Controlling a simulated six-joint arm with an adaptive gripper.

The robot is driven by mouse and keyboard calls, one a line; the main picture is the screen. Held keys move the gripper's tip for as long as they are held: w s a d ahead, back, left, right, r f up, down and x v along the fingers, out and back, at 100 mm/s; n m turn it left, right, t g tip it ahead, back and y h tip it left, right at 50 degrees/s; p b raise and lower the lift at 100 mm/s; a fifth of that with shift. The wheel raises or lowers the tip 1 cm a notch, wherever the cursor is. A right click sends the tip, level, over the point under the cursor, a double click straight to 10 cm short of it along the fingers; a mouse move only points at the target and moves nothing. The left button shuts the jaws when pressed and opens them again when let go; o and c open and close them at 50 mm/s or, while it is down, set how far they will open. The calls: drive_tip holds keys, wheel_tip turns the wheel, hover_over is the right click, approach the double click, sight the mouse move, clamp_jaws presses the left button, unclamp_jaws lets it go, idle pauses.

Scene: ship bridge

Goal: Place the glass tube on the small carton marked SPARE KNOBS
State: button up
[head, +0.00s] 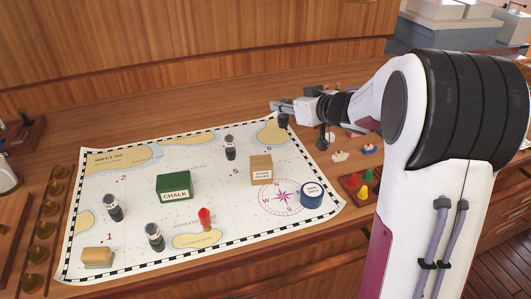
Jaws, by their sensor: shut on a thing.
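The small tan carton (261,165) with a white label stands on the chart, right of its middle. Its top looks bare. My gripper (280,106) is past the carton, above the chart's far right corner. It is shut on a small dark thing (283,121), seen just under the fingers. The thing is too small and partly covered to tell whether it is the glass tube. Similar dark upright pieces with pale bands stand on the chart: one behind the carton (230,149), one at the left (113,208) and one at the front (155,238).
A green CHALK box (174,187), a blue roll (312,195), a red-topped piece (205,219) and a tan block (97,257) are on the chart (270,222). A tray of coloured pegs (361,188) sits at the right. Bare chart lies between carton and gripper.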

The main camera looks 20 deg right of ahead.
drive_tip(key=s+a+r, duration=0.2)
drive_tip(key=a+r, duration=0.3)
drive_tip(key=a, duration=0.2)
drive_tip(key=h, duration=0.1)
hover_over(261, 160)
drive_tip(key=shift+m, duration=0.4)
wheel_tip(261, 160, down, 6)
idle(0.9)
drive_tip(key=shift+w+f, duration=0.1)
drive_tip(key=shift+f, duration=0.05)
drive_tip(key=shift+f, duration=1.8)
drive_tip(key=shift+f, duration=0.1)
